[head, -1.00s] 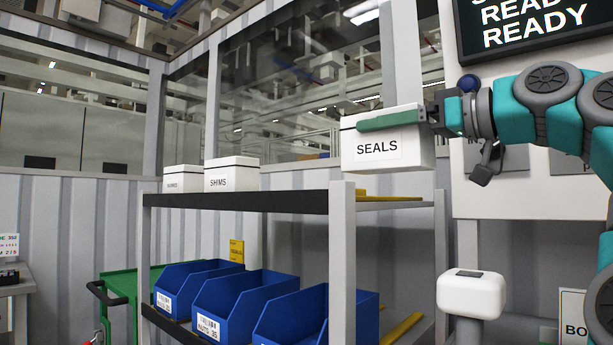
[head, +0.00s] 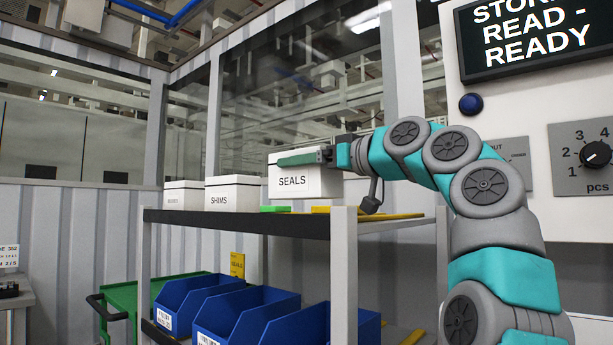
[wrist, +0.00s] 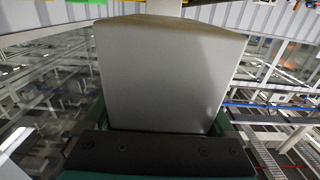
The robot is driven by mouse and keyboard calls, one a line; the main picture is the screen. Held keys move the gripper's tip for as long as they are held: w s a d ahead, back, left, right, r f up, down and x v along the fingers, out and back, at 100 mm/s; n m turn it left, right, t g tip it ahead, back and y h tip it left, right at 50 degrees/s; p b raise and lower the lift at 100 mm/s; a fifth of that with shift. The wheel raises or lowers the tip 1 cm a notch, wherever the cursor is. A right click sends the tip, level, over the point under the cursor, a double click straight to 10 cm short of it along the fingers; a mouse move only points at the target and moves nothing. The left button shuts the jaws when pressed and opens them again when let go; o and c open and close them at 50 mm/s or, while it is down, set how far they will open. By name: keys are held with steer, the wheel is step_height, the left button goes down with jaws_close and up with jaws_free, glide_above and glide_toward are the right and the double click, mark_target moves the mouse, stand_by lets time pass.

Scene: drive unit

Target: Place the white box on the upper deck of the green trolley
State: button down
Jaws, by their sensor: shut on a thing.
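My gripper (head: 305,158) is shut on a white box labelled SEALS (head: 292,181), with a green finger across its upper front. The box is upright, just above or at the right part of the rack's top shelf; I cannot tell whether it touches. In the wrist view the box (wrist: 168,75) fills the middle between the fingers. The green trolley (head: 124,296) stands low at the left, partly hidden behind the rack and blue bins. Its black handle (head: 98,303) points left. Two other white boxes, SHIMS (head: 233,194) and a smaller-looking one (head: 184,195), sit on the shelf's left.
The rack's dark shelf edge (head: 235,222) and front post (head: 343,270) stand between my arm and the trolley. Blue bins (head: 240,315) fill the lower shelf. A green piece (head: 275,209) and yellow strips (head: 375,217) lie on the top shelf. A control panel (head: 560,200) is at right.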

mark_target(307, 181)
steer(key=shift+s+d+r, duration=0.15)
steer(key=shift+s+r, duration=0.15)
steer(key=shift+s, duration=0.2)
steer(key=shift+f, duration=0.15)
steer(key=shift+w+f, duration=0.25)
steer(key=shift+f, duration=0.55)
steer(key=shift+w+f+b, duration=0.1)
steer(key=shift+f+b, duration=0.25)
steer(key=shift+f, duration=0.4)
steer(key=shift+f+b, duration=0.3)
jaws_free()
